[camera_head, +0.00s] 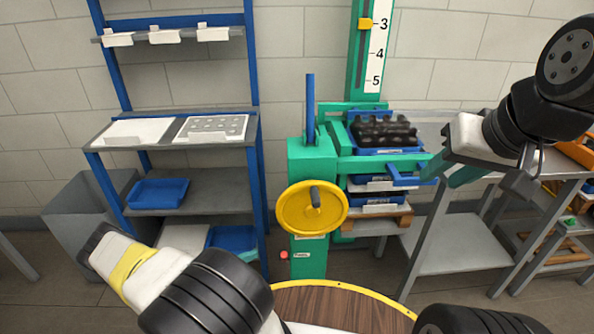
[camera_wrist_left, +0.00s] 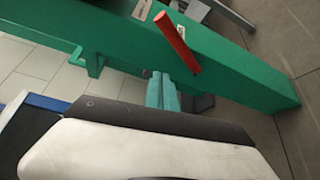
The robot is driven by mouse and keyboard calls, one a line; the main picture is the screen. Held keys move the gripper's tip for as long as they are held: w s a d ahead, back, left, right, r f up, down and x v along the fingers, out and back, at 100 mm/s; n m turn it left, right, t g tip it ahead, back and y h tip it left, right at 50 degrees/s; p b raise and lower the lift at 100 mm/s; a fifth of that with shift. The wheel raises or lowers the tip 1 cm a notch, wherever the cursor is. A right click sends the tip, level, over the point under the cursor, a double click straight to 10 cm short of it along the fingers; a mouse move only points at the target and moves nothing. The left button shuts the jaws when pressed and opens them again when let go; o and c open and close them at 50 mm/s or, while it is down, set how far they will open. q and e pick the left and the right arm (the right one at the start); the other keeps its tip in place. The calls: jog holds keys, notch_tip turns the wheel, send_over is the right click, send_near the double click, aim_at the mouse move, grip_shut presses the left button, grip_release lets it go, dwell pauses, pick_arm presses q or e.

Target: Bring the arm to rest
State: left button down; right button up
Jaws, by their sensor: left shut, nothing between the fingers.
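My left gripper (camera_head: 100,243) is at the lower left in the head view. Its white body has a yellow band and a dark end plate, and its fingers are hidden there. In the left wrist view its teal fingers (camera_wrist_left: 162,92) are together and empty, in front of a green beam with a red handle (camera_wrist_left: 177,42). My right gripper (camera_head: 452,172) is at the upper right, in front of the metal table. Its teal fingers look apart with nothing held between them.
A green press (camera_head: 308,160) with a yellow handwheel (camera_head: 312,208) stands in the middle. Left of it is a blue-framed shelf (camera_head: 185,190) and a grey bin (camera_head: 80,215). Blue crates (camera_head: 387,150) and a metal table (camera_head: 455,245) stand right. A round wooden top (camera_head: 335,305) is in front.

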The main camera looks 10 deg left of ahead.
pick_arm(q)
jog(key=w+d+r+m+g+y, duration=0.1)
jog(key=d+r+m+g, duration=0.25)
jog(key=r, duration=0.85)
jog(key=d+r+m+g+y, duration=0.1)
jog(key=d+r+m+g, duration=0.25)
jog(key=r, duration=0.75)
jog(key=w+d+r+m+g+y, duration=0.1)
jog(key=d+r+m+g+y, duration=0.2)
jog(key=r, duration=0.9)
jog(key=s+d+r+m+t+y, duration=0.1)
jog(key=s+d+r+t+y, duration=0.1)
jog(key=s+r, duration=0.8)
jog(key=s+d+r+t+y, duration=0.2)
jog(key=s+d+r, duration=0.3)
jog(key=s+r, duration=0.6)
jog(key=shift+d+r+m, duration=0.25)
jog(key=shift+r+m, duration=0.15)
jog(key=shift+r, duration=0.15)
